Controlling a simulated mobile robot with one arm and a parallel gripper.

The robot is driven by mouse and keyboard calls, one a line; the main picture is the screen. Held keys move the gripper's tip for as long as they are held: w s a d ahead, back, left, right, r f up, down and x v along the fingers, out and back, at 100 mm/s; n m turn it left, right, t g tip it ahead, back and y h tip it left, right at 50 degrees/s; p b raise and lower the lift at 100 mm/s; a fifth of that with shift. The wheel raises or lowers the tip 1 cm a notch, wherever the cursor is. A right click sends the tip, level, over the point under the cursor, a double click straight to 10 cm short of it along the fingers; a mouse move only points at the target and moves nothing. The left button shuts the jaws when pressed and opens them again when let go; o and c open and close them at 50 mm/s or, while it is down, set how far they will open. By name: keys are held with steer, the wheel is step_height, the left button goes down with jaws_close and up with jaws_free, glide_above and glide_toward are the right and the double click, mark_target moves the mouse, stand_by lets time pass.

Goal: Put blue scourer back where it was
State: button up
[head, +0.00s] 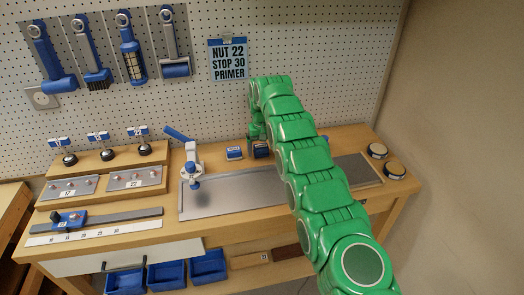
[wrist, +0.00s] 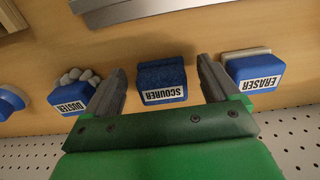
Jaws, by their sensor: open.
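The blue scourer (wrist: 162,82), a blue block labelled SCOURER, sits on the wooden bench top in the wrist view. My gripper (wrist: 160,85) is open, with one dark finger on each side of the scourer. Gaps show between the scourer and both fingers, so it is not gripped. In the head view my gripper (head: 256,140) is at the back of the bench near the pegboard, largely hidden by my green arm. A blue block beside it in the head view may be the scourer, but its label is unreadable.
A blue duster (wrist: 70,95) is left of my gripper and a blue eraser (wrist: 252,72) is right of it, both close to the fingers. The pegboard (wrist: 300,135) rises behind. A grey metal plate (head: 225,190) lies in front on the bench.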

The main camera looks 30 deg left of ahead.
mark_target(262, 148)
steer(key=shift+r, duration=2.25)
